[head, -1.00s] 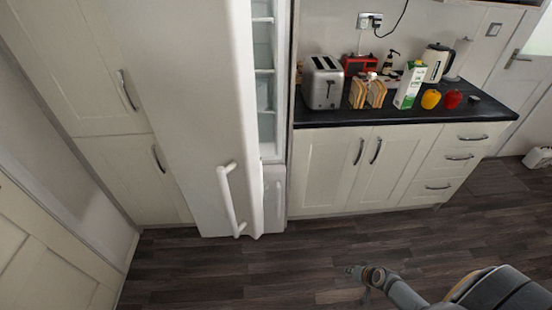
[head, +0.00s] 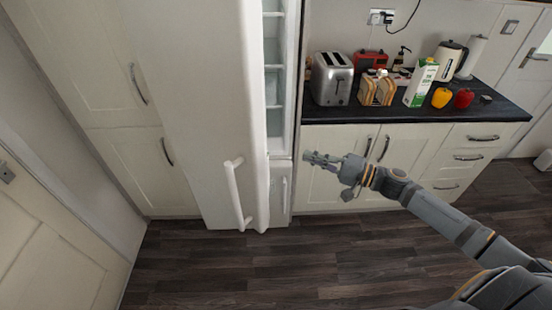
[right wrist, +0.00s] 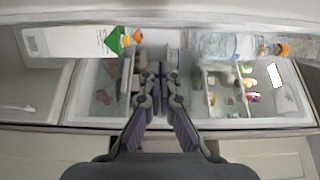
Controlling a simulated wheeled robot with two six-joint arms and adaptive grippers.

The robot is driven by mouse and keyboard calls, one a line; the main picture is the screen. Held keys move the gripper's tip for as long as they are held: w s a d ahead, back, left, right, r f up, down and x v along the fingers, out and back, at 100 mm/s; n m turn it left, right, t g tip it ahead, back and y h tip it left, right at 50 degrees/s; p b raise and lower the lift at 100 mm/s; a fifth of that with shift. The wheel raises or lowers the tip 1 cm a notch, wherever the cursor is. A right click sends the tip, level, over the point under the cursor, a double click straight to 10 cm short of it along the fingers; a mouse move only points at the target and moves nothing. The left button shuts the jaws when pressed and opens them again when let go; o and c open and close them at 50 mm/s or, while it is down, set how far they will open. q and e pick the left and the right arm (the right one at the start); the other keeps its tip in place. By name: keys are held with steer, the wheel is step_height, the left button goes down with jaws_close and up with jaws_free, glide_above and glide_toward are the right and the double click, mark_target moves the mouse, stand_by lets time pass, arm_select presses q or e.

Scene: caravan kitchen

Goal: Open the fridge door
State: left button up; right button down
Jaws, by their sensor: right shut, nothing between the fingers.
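The tall white fridge door (head: 215,100) stands partly open, swung toward the left. Its white bar handle (head: 236,195) is on the lower front. Through the gap the lit fridge interior (head: 274,90) shows glass shelves. My right gripper (head: 308,157) is shut and empty, to the right of the gap and pointing left toward it. In the right wrist view its fingers (right wrist: 160,72) are together in front of the fridge's shelves and stored food. Whether it touches anything is not clear. My left gripper is out of view.
The lower compartment's front (head: 280,192) is shut below the gap. A dark counter (head: 330,113) to the right carries a toaster (head: 331,78), a carton (head: 420,84) and a kettle (head: 450,60). Tall cupboards (head: 95,50) stand left. The dark wood floor (head: 230,270) in front is clear.

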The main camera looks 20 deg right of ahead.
arm_select(q)
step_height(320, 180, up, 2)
steer(key=p, duration=0.3)
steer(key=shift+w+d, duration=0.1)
arm_select(e)
steer(key=w+a, duration=0.4)
steer(key=a, duration=0.5)
steer(key=shift+a, duration=0.3)
